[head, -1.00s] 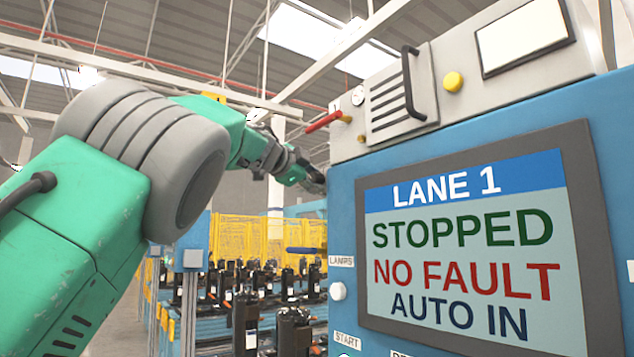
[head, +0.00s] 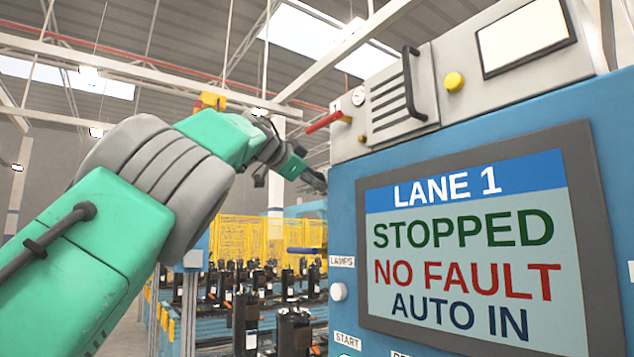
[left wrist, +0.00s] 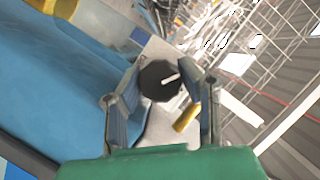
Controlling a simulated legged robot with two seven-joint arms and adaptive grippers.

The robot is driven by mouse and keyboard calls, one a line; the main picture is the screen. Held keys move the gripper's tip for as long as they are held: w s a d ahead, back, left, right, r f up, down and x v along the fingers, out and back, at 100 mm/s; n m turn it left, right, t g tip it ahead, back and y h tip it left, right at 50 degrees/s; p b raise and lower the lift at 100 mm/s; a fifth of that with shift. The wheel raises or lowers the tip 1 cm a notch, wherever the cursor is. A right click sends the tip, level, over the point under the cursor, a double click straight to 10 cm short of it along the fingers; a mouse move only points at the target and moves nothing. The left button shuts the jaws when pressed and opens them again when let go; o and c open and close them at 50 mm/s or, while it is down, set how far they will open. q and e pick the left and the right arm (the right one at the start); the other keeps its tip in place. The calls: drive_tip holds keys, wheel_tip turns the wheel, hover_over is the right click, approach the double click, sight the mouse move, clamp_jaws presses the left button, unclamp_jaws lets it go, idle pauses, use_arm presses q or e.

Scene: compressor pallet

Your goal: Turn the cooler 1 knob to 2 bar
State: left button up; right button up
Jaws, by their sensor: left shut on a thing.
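The knob (left wrist: 160,81) is a dark, many-sided disc with a white pointer line, seen between the fingers in the left wrist view. The pointer slants up to the right there. My left gripper (left wrist: 173,77) is shut on the knob, one finger on each side. In the head view my left gripper (head: 316,181) is at the left edge of the blue cabinet, and the knob is hidden there. No scale or pressure reading for the knob can be read. My right gripper is not in view.
The blue cabinet (head: 342,220) fills the right side, with a screen (head: 465,245) reading LANE 1 STOPPED. A red-handled lever (head: 325,121) and a small gauge (head: 359,97) sit just above my gripper. A brass part (left wrist: 187,118) lies close by one finger.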

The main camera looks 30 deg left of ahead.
use_arm(q)
drive_tip(key=shift+w+a+f, duration=0.1)
drive_tip(key=shift+f, duration=0.35)
drive_tip(key=o, duration=1.2)
drive_tip(key=shift+c, duration=0.2)
drive_tip(key=shift+a+r, duration=0.15)
drive_tip(key=v, duration=1.1)
drive_tip(key=shift+s, duration=0.4)
drive_tip(key=shift+s+a+r, duration=0.1)
drive_tip(key=shift+a+r, duration=0.05)
